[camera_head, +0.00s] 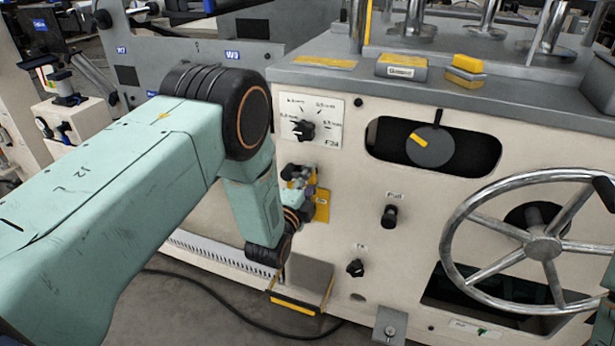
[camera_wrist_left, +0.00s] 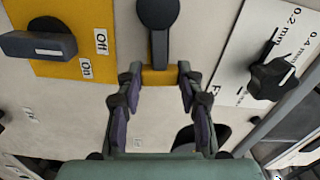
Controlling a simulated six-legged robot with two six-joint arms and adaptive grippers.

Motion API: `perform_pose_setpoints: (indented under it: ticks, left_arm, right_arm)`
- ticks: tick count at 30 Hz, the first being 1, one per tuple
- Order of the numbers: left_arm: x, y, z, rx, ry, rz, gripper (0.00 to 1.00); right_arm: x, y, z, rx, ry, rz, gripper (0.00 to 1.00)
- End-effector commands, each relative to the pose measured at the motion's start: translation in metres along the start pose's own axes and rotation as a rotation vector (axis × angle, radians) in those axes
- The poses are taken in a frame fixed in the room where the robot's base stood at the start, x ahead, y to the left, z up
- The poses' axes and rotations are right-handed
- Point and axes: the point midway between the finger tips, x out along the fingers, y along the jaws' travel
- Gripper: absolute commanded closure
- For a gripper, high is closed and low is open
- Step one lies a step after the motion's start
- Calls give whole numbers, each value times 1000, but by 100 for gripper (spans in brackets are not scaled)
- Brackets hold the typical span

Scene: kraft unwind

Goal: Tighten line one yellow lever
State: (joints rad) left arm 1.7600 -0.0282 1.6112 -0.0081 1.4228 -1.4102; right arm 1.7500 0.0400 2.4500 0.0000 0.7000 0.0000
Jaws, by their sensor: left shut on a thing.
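The yellow lever shows in the left wrist view as a yellow tip (camera_wrist_left: 160,76) on the end of a dark arm with a round hub (camera_wrist_left: 158,12). My left gripper (camera_wrist_left: 160,72) has one fingertip on each side of the yellow tip and is shut on it. In the head view my left gripper (camera_head: 297,180) is at the cream machine front, below the thickness dial (camera_head: 303,131), and it hides most of the lever. My right gripper is not in view.
A yellow On/Off plate (camera_wrist_left: 88,15) with a dark switch handle (camera_wrist_left: 38,46) is close to my gripper. To the right in the head view are a black pull knob (camera_head: 390,216), a recessed round dial (camera_head: 434,147) and a large metal handwheel (camera_head: 543,246).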

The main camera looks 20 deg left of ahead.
Motion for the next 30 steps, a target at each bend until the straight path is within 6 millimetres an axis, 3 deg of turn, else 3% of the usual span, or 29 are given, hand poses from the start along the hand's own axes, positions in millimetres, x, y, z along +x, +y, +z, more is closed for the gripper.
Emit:
perform_pose_setpoints:
  ticks: [10,27,28,30]
  left_arm:
    - [0,10,0,143,-1,2,100]
    - [-1,12,1,173,-2,4,100]
    - [-1,12,1,173,-2,4,61]
    - [-1,13,1,172,-2,4,55]
  right_arm:
    - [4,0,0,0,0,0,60]
    - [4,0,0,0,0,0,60]
    - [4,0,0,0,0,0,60]
    - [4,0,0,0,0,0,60]
